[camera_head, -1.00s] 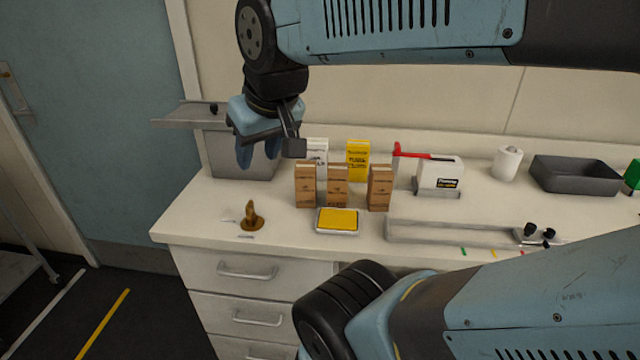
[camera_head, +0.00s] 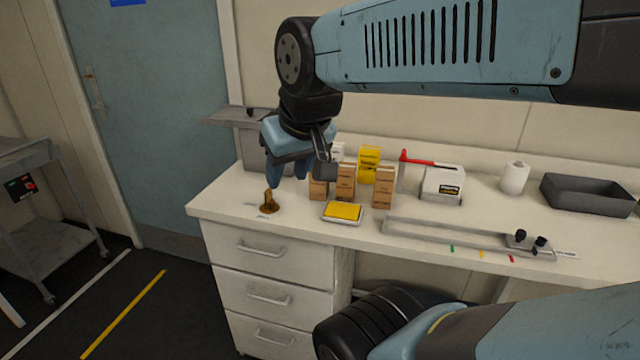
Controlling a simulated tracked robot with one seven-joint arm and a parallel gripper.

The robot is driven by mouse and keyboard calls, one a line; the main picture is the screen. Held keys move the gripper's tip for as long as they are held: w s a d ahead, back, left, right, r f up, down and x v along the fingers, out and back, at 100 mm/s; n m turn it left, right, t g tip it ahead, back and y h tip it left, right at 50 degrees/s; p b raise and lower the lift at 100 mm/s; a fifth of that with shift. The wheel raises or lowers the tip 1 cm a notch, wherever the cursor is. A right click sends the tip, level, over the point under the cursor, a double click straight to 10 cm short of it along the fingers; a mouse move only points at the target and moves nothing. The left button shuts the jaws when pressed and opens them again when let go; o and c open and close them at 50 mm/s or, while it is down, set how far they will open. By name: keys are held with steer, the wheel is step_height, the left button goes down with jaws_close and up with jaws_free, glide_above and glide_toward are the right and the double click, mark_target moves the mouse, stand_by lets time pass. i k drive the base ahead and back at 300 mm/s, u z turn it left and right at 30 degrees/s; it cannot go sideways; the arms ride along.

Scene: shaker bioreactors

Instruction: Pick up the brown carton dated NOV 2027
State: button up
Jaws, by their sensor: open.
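Three brown cartons stand upright in a row on the white bench: a left one (camera_head: 318,190), a middle one (camera_head: 345,182) and a right one (camera_head: 383,188). Their printed dates are too small to read, so I cannot tell which is dated NOV 2027. My gripper (camera_head: 287,176) is open and empty, pointing down just left of the left carton. It hides the upper part of that carton. I cannot tell whether it touches it.
A yellow carton (camera_head: 368,160) and a partly hidden white carton (camera_head: 338,150) stand behind. A yellow stamp pad (camera_head: 342,211) lies in front, with a brown stamp (camera_head: 268,202) to its left. A metal rail (camera_head: 450,235) lies along the right front edge.

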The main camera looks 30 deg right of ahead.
mark_target(345, 183)
steer(key=u, duration=1.45)
steer(key=k, duration=2.1)
steer(key=z, duration=0.9)
steer(key=i, duration=1)
steer(key=u, duration=0.15)
